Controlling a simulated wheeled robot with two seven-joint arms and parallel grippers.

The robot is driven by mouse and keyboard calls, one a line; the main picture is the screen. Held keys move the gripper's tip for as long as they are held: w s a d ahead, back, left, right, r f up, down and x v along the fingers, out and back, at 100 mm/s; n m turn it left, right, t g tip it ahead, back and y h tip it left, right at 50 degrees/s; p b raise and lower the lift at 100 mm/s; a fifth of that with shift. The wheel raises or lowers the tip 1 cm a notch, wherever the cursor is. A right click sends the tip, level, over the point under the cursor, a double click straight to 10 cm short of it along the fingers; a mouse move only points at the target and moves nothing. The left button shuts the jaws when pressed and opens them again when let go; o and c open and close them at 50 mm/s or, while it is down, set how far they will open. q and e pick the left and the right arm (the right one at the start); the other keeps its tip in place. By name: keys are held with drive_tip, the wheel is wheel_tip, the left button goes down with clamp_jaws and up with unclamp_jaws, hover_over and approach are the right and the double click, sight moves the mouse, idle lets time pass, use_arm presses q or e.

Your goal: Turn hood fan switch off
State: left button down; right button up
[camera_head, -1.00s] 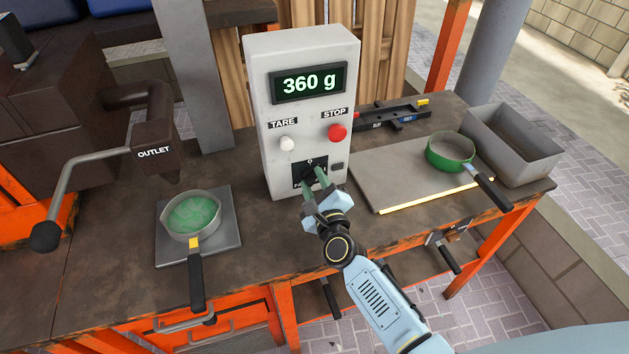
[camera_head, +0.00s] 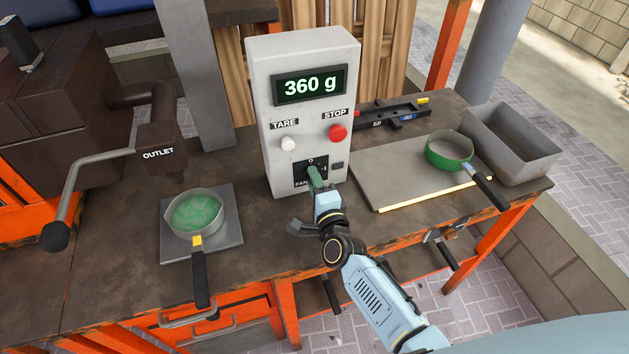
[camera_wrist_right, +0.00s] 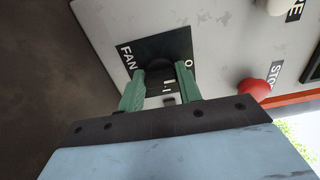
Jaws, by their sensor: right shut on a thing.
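The fan switch (camera_wrist_right: 157,72) is a dark knob on a black plate marked FAN, O and I, low on the front of a grey control box (camera_head: 258,120). In the head view its black plate (camera_head: 301,176) is partly covered by my right gripper (camera_head: 314,175). The right gripper's green fingers (camera_wrist_right: 160,88) are shut on the knob, one on each side, in the right wrist view. The knob's exact pointing direction is hard to tell. My left gripper is not in view.
Above the switch are a white TARE button (camera_head: 288,143), a red STOP button (camera_head: 337,132) and a display (camera_head: 310,85) reading 360 g. A pan with green contents (camera_head: 196,212) stands left under the outlet (camera_head: 158,150). A green pan (camera_head: 449,152) and grey bin (camera_head: 512,148) stand right.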

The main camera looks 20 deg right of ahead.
idle(0.6)
drive_tip(key=o, duration=1)
drive_tip(key=shift+s, duration=0.15)
drive_tip(key=s, duration=1.3)
drive_tip(key=shift+d, duration=0.25)
drive_tip(key=shift+n, duration=0.3)
